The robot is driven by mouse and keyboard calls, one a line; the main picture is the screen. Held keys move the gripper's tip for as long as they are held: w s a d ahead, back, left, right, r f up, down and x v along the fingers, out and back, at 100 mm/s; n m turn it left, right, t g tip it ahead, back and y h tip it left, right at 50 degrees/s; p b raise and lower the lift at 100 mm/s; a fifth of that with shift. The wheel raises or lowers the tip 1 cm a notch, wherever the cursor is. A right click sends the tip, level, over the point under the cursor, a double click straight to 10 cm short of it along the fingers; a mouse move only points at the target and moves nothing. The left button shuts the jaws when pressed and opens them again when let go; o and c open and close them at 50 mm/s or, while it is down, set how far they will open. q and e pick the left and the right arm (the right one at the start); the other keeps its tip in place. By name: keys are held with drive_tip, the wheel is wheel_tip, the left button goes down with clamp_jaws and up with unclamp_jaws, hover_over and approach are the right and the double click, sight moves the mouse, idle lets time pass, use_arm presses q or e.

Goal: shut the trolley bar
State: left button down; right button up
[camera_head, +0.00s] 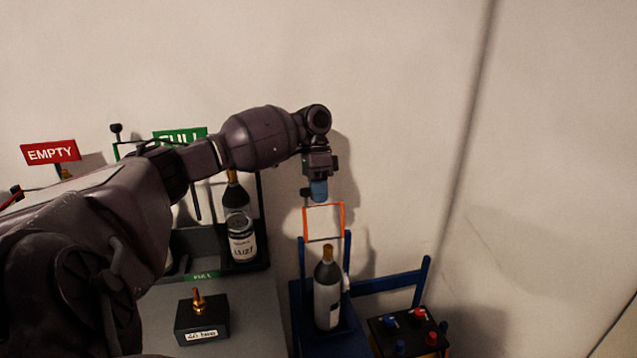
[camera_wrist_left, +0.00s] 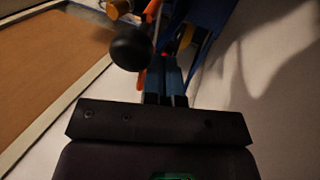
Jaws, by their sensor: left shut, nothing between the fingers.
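The blue trolley (camera_head: 298,296) stands at lower centre with a grey gas cylinder (camera_head: 327,290) upright in it. The orange bar (camera_head: 306,222), a thin square frame, shows above the cylinder's top near the trolley's two blue uprights; whether it is latched I cannot tell. My left gripper (camera_head: 319,192) is shut and empty, its blue fingers pointing down at the bar's upper edge. I cannot tell if they touch it. In the left wrist view, a black ball knob (camera_wrist_left: 131,47) is close beside the fingers (camera_wrist_left: 172,75), with part of the orange bar (camera_wrist_left: 141,78) behind. My right gripper is not in view.
A dark rack with bottles (camera_head: 242,240) stands left of the trolley, below a green FULL sign (camera_head: 180,136). A red EMPTY sign (camera_head: 51,152) is far left. A black box with a brass fitting (camera_head: 202,320) sits in front. A box with coloured knobs (camera_head: 408,332) is right.

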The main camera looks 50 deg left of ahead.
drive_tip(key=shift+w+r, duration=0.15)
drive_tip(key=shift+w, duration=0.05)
use_arm(q)
drive_tip(key=shift+s+d+r+t+y+p, duration=0.2)
drive_tip(key=shift+d+t+y+p, duration=0.15)
drive_tip(key=shift+y+p, duration=0.3)
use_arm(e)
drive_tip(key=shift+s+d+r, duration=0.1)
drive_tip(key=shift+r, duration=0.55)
